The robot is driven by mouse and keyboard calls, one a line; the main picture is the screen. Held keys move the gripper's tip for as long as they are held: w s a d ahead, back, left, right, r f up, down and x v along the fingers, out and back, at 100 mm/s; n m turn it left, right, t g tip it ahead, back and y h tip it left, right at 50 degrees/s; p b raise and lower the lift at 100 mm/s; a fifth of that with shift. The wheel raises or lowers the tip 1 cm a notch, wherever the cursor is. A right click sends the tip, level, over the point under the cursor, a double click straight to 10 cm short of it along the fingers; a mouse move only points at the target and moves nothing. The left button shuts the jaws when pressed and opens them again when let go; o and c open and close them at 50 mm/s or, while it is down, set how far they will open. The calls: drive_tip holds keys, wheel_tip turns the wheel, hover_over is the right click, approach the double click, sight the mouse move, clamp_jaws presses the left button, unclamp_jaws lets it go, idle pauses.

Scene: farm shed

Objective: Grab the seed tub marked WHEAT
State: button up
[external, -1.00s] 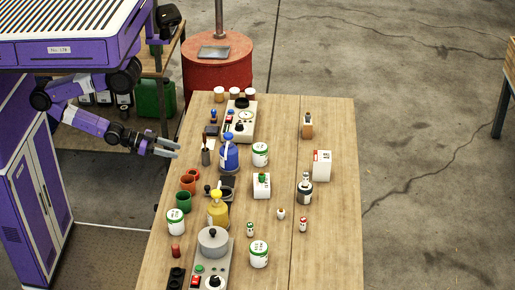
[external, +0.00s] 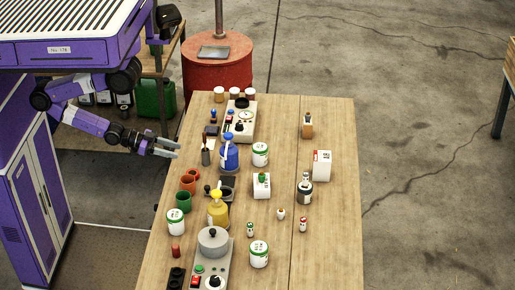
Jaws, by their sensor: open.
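Several white tubs with green-rimmed tops stand upright on the wooden table (external: 330,230). One tub (external: 260,154) is right of the blue pump bottle (external: 229,156). Another tub (external: 176,222) is near the left edge, below the green cup (external: 183,202). A third tub (external: 259,254) is near the front, right of the grey pot (external: 212,242). Their labels are too small to read, so I cannot tell which says WHEAT. My gripper (external: 178,149) is open and empty at the table's left edge, left of the blue bottle and apart from every tub.
A dark brush-like tool (external: 206,152) stands just right of my gripper. The yellow pump bottle (external: 217,210), orange cup (external: 188,184) and white-green box (external: 262,187) crowd the middle. A white carton (external: 321,165) stands at the right. The table's front right is clear.

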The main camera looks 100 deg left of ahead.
drive_tip(key=o, duration=0.7)
